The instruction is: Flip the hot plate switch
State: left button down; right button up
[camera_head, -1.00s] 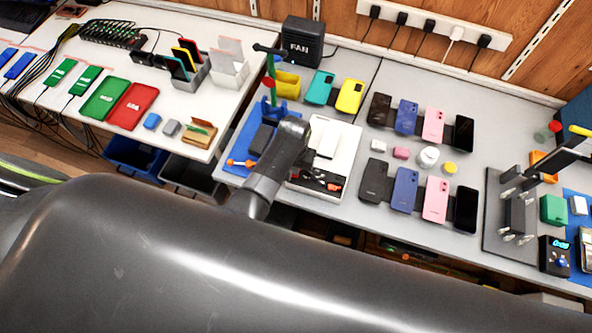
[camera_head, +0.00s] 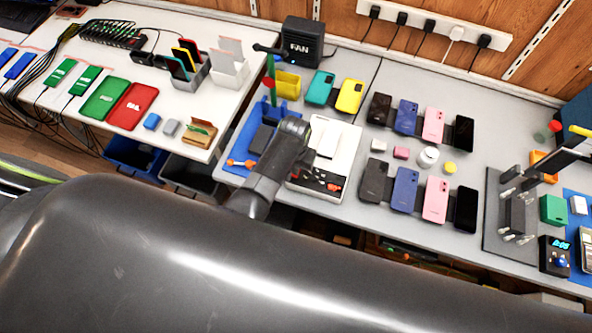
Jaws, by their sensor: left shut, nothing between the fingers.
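The white boxy unit with a black front panel, which looks like the hot plate (camera_head: 345,150), stands on the grey bench in the middle. A white slab lies on its top. Its black panel carries small red parts (camera_head: 334,187); which one is the switch I cannot tell. My left gripper (camera_head: 294,135) is at the end of the dark arm, over the left side of the unit. It is shut and empty. Its fingertips are hard to make out, and I cannot tell whether it touches the unit. The arm hides the unit's left edge. My right gripper is not in view.
A blue stand (camera_head: 251,127) with a green post is left of the unit. Several phones (camera_head: 407,190) lie in rows to the right. A black FAN box (camera_head: 303,45) stands behind. A dark plate with posts (camera_head: 492,235) and a small display device (camera_head: 553,258) are at right.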

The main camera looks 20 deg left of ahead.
pick_arm(q)
jog(key=shift+f+b, duration=0.3)
jog(key=shift+f, duration=0.1)
jog(key=shift+f+b, duration=0.35)
jog(key=shift+f, duration=0.2)
dwell(0.5)
jog(key=shift+s, duration=0.1)
notch_tip(320, 180, up, 3)
jog(key=p, duration=0.3)
jog(key=shift+f, duration=0.15)
jog(key=shift+r, duration=2.15)
jog(key=shift+a, duration=0.1)
